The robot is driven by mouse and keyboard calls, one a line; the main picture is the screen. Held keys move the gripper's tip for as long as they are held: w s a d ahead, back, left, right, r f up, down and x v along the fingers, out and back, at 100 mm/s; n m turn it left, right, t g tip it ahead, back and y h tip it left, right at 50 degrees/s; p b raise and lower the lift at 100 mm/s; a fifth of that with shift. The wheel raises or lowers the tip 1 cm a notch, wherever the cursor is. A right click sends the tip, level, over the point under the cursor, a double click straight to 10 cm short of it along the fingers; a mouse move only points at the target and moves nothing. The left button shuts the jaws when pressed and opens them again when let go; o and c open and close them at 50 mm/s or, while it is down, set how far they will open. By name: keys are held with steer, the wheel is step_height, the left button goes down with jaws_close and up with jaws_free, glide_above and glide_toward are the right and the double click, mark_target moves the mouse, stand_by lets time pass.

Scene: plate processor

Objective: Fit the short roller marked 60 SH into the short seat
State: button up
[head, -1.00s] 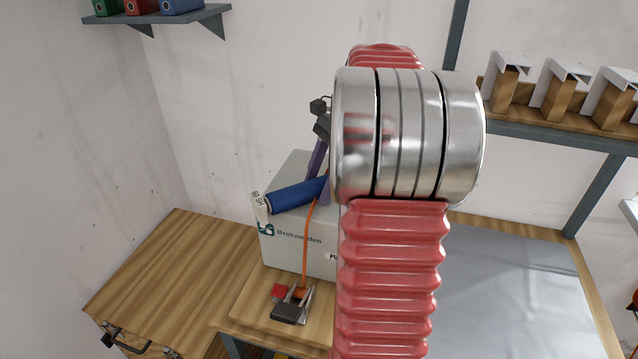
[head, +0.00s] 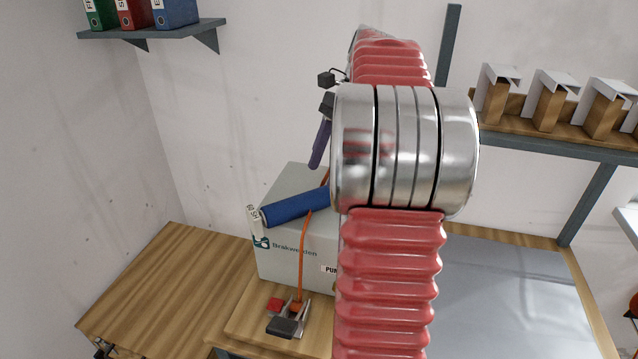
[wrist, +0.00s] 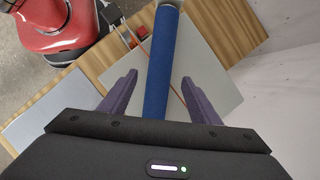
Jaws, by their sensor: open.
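The blue roller (head: 297,207) lies along the top of the grey plate processor (head: 285,262) in the head view.
A shelf with binders (head: 150,28) is at upper left. A grey sheet (head: 510,300) covers the right bench.

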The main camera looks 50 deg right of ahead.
steer(key=v, duration=0.4)
steer(key=shift+r, duration=0.2)
stand_by(0.6)
steer(key=w+a+f+n+h, duration=0.1)
steer(key=a+f+n+h, duration=0.15)
steer(key=a+n, duration=1.2)
steer(key=s+a+f+n+t+h, duration=0.1)
steer(key=s+a+f+n+t, duration=0.1)
steer(key=a, duration=0.8)
steer(key=s+a+f+n+t+h, duration=0.1)
steer(key=s+a+f+n, duration=0.4)
steer(key=a, duration=0.6)
steer(key=shift+s+f+t, duration=0.6)
steer(key=shift+s+f, duration=0.2)
steer(key=shift+f, duration=0.05)
steer(key=shift+o, duration=0.4)
